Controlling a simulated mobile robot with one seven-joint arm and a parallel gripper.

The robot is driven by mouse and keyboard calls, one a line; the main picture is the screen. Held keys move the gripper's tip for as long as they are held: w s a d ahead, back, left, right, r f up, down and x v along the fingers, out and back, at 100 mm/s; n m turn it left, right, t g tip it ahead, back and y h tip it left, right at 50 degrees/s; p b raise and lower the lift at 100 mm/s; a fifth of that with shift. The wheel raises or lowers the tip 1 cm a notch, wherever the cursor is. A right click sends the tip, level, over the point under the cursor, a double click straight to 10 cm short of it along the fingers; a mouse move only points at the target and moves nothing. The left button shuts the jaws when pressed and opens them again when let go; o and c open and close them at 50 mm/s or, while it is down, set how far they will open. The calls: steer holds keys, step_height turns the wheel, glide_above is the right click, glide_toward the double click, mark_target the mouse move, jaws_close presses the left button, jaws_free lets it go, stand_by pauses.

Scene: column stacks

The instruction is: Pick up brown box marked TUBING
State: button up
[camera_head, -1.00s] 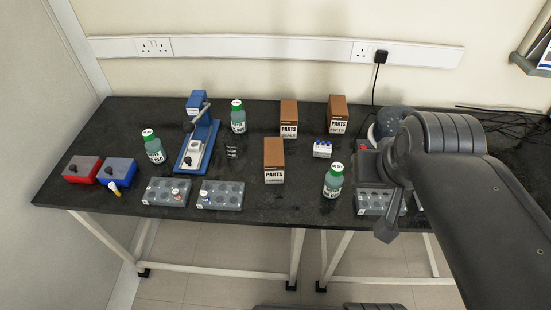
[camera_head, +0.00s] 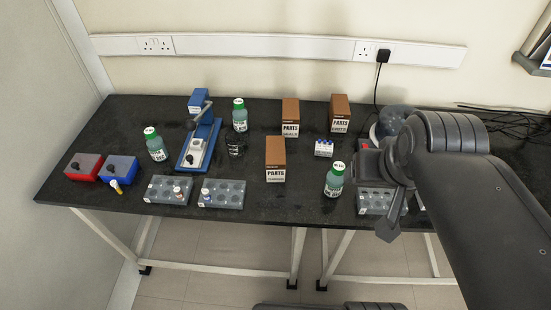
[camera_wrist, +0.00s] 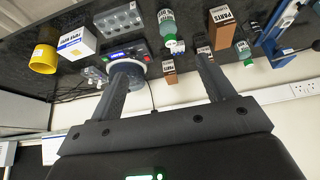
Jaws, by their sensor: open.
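Three brown boxes with white PARTS labels stand upright on the black bench. One is near the middle front (camera_head: 275,152), one behind it (camera_head: 290,112), and one at the back right (camera_head: 340,108). Their smaller label lines are hard to read; the front one may say TUBING. In the wrist view, turned upside down, the front box (camera_wrist: 222,27) and back-right box (camera_wrist: 169,68) show, with another partly behind a finger. My gripper (camera_wrist: 164,66) is open and empty, apart from the boxes. In the head view, my arm hides most of it at the bench's right.
Grey well racks (camera_head: 222,199), a blue press (camera_head: 190,160) and other bottles are left. A yellow cup (camera_wrist: 43,60) shows in the wrist view.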

steer(key=shift+o, duration=0.4)
steer(key=n+g, duration=0.1)
glide_above(276, 156)
steer(key=s, duration=0.1)
step_height(276, 156, down, 18)
steer(key=shift+a+r, duration=0.15)
steer(key=shift+r, duration=0.05)
steer(key=shift+x, duration=5.45)
steer(key=shift+f, duration=0.1)
steer(key=shift+c, duration=0.3)
steer(key=c, duration=1.1)
